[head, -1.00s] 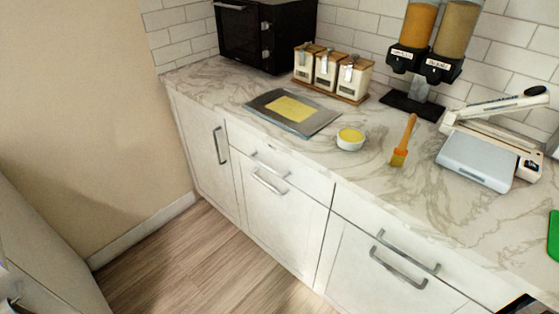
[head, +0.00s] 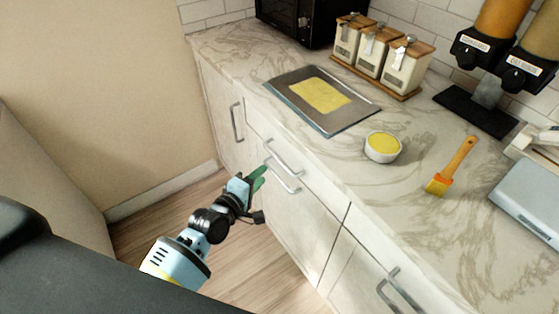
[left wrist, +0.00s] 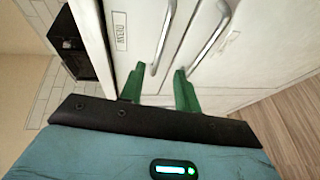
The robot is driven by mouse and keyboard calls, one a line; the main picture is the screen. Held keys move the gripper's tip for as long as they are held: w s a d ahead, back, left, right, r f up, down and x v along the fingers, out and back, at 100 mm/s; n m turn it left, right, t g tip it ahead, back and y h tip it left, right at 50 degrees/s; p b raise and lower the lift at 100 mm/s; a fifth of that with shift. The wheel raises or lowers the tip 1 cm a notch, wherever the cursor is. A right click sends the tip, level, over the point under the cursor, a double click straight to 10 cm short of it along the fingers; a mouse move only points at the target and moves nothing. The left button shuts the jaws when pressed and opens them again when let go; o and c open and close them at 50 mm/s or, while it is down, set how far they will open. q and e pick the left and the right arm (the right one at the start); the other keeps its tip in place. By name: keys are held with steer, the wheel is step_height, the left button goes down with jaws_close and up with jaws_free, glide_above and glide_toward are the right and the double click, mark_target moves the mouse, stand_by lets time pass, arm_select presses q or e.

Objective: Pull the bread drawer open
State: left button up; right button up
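The white drawer front (head: 312,178) below the counter has a grey bar handle (head: 284,157). A second bar handle (head: 283,179) sits just below it on the lower front (head: 300,225). My left gripper (head: 258,180), with green fingers, is at the left ends of these handles. In the left wrist view, my left gripper (left wrist: 159,88) is open. The near end of the drawer handle (left wrist: 163,38) appears between its fingertips; contact cannot be told. The lower handle (left wrist: 210,40) lies to the right. A small label (left wrist: 119,31) is on the drawer front, its text unclear. My right gripper is not in view.
The marble counter (head: 400,225) carries a tray (head: 355,115) with a yellow sheet, a white bowl (head: 383,147), a brush (head: 453,165), canisters (head: 370,50) and a black microwave (head: 300,20). Another cabinet handle (head: 237,122) is farther left. The wood floor (head: 180,215) is clear.

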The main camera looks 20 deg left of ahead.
arm_select(q)
steer(key=b+x, duration=0.1)
steer(key=x, duration=0.6)
steer(key=shift+w, duration=0.35)
steer(key=shift+d+f, duration=0.1)
jaws_close()
